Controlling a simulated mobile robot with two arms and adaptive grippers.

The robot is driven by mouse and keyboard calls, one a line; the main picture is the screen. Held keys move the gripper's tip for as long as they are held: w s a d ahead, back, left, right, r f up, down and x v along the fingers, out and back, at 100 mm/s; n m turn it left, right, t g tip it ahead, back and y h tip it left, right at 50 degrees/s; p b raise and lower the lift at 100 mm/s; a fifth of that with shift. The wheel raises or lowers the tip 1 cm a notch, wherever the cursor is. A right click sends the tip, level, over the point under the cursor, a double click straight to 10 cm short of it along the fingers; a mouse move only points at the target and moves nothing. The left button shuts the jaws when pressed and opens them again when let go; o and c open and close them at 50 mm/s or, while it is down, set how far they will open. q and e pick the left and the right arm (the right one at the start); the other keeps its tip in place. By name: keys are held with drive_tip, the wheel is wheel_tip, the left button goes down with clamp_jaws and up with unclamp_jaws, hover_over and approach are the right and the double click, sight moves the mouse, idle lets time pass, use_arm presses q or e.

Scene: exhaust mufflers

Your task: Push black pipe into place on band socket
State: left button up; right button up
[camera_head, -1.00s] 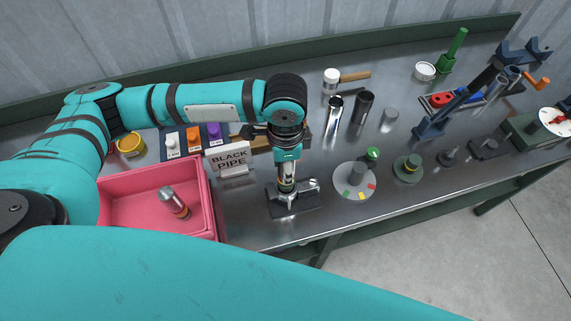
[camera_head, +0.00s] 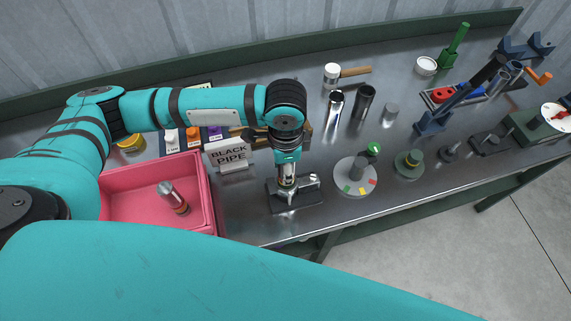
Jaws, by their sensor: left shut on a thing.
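My left gripper (camera_head: 287,171) comes down over a dark fixture base (camera_head: 303,200) with a bright metal clamp (camera_head: 310,184). It is shut on an upright pipe at the fixture. The fingers hide most of that pipe, so its colour and how deep it sits in the socket cannot be told. A white sign reading BLACK PIPE (camera_head: 229,156) stands just left of the fixture. A separate dark pipe (camera_head: 363,103) stands upright farther back, beside a shiny chrome pipe (camera_head: 334,108). My right gripper is not in view.
A pink tray (camera_head: 209,190) at left holds a metal pipe piece (camera_head: 172,196) with a coppery band. A round grey plate (camera_head: 353,187) with coloured marks is right of the fixture. A mallet (camera_head: 347,73) lies behind. The bench's front edge is close below the fixture.

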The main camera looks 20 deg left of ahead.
use_arm(q)
drive_tip(key=shift+s+f, duration=0.1)
drive_tip(key=shift+f, duration=0.95)
drive_tip(key=o, duration=1.2)
wheel_tip(320, 180, up, 12)
drive_tip(key=shift+r, duration=0.1)
